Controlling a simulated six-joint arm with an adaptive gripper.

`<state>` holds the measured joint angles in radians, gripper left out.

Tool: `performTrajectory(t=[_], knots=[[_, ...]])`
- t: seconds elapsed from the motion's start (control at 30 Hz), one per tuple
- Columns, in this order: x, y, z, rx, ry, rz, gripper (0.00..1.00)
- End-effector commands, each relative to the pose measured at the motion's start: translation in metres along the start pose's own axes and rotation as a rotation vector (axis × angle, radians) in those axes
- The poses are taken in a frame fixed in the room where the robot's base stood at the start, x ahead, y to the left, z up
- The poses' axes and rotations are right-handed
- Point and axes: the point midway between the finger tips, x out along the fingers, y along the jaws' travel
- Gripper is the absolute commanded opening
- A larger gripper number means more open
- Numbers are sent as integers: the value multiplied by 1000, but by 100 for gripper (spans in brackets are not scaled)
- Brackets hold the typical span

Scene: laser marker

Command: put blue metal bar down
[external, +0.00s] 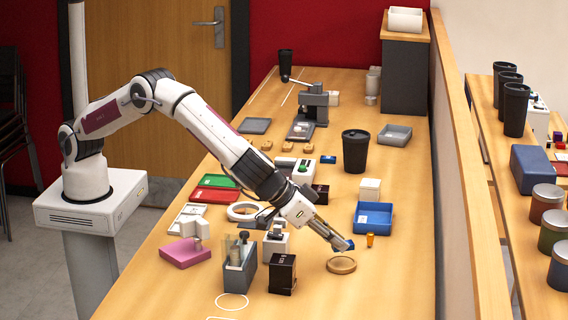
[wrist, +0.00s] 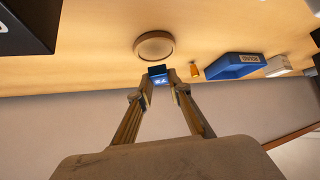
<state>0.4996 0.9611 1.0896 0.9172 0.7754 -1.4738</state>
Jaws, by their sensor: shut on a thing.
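The blue metal bar (external: 344,244) is held at the tips of my gripper (external: 338,243). In the wrist view the bar (wrist: 159,79) shows as a small blue block with pale markings between the two fingertips of my gripper (wrist: 160,78). My gripper is shut on it. A round wooden dish (external: 341,266) lies on the table just below and in front of the bar in the external view; it also shows in the wrist view (wrist: 154,46), just beyond the fingertips. The bar appears above the table, apart from the dish; its exact height is hard to tell.
A blue tray (external: 373,219) and a small orange piece (external: 370,240) are close to the right. A black box (external: 283,273) and a grey holder (external: 240,270) stand to the left. The table (external: 390,285) is clear at the front right, beside a low partition.

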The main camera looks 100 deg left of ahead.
Motion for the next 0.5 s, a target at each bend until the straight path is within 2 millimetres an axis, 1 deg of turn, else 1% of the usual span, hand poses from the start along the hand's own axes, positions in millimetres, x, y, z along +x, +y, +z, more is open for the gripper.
performTrajectory(t=[0.1, 0.2, 0.3, 0.5], knots=[[12, 0, 12, 2, -1, -2, 0], [18, 0, 18, 1, 0, -1, 0], [22, 0, 22, 1, 0, -1, 0], [23, 0, 23, 0, 0, 0, 0]])
